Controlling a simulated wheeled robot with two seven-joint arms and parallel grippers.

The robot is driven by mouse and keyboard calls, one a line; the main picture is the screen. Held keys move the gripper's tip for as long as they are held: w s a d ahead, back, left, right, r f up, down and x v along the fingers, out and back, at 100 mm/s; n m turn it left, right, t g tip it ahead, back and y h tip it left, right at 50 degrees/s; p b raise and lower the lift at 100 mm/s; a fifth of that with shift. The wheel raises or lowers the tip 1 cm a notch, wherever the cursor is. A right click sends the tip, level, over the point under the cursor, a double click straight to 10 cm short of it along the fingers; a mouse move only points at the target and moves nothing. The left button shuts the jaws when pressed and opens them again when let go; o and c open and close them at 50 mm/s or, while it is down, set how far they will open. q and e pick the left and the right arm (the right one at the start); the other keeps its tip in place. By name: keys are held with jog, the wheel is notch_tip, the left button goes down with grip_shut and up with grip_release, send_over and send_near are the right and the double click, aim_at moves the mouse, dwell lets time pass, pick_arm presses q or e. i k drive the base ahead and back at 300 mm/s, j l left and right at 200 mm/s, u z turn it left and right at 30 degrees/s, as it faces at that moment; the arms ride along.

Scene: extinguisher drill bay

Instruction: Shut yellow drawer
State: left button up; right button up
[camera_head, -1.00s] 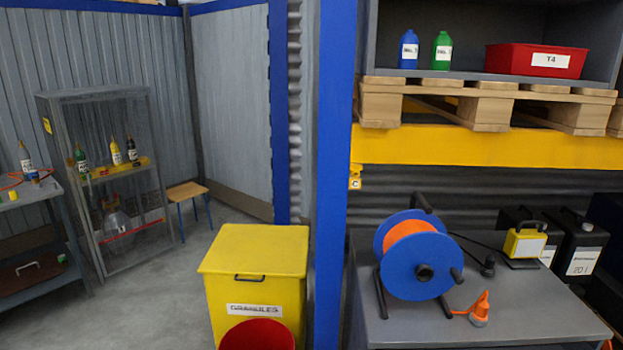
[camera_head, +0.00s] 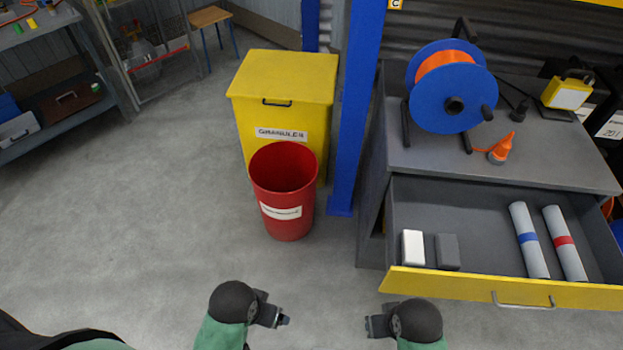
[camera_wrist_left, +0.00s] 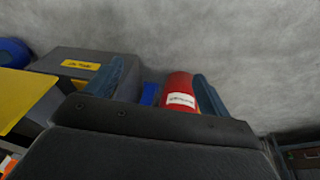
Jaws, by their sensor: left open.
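The yellow drawer (camera_head: 460,284) under the grey bench top stands pulled out at the right of the head view. Its yellow front has a grey bar handle (camera_head: 523,302). Inside lie a white block (camera_head: 412,248), a dark grey block (camera_head: 447,252) and two grey rolls with blue (camera_head: 529,240) and red (camera_head: 565,244) bands. My left gripper (camera_head: 283,320) is open and empty, left of the drawer and apart from it; its parted fingers show in the left wrist view (camera_wrist_left: 160,75). My right gripper (camera_head: 369,326) is near the drawer's left front corner, apart from it; its jaw opening is unclear.
A red bin (camera_head: 284,190) stands before the yellow granules box (camera_head: 285,78), beside a blue post (camera_head: 357,110). A blue-orange cable reel (camera_head: 447,88) and an orange-tipped plug (camera_head: 501,150) sit on the bench top (camera_head: 430,150). Floor at left is clear.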

aim_at(493, 270)
jog(key=k+z, duration=0.15)
jog(key=z, duration=1.55)
jog(key=i+j, duration=0.1)
